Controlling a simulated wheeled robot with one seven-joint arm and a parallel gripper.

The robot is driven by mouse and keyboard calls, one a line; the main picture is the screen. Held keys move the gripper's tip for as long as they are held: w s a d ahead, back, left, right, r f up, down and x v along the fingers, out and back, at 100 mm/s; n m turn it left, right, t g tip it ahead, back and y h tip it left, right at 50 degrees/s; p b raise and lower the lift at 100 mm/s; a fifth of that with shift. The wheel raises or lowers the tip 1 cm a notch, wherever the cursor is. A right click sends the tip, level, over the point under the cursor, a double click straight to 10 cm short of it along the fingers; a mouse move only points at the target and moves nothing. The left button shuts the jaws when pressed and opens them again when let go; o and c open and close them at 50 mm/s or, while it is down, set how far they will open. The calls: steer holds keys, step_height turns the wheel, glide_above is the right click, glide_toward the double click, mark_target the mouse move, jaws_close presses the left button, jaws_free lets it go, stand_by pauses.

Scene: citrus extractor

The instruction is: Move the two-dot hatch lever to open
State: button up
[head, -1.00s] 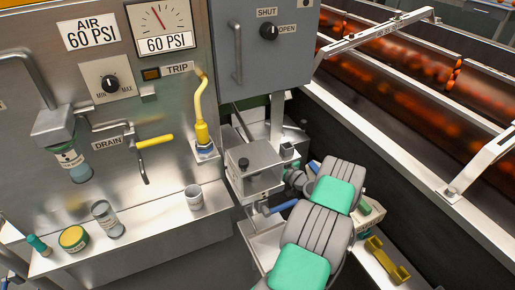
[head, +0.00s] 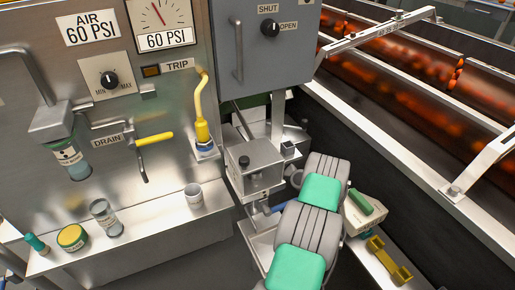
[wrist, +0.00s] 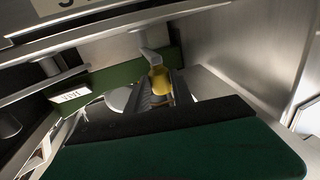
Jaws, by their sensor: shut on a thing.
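In the wrist view a short grey lever with a yellow knob (wrist: 158,80) stands in front of a dark green panel (wrist: 120,72). My gripper (wrist: 161,88) has its fingers on both sides of the yellow knob and is shut on it. The lever's dots cannot be made out, so I cannot confirm its marking from these frames. A small white label (wrist: 74,95) is at the left of the panel, its print too small to read. In the head view my arm hides the gripper and the lever.
A grey cabinet (head: 262,65) with a SHUT/OPEN knob (head: 270,28) hangs above a metal box (head: 255,165).

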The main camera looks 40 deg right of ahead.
jaws_close()
stand_by(0.8)
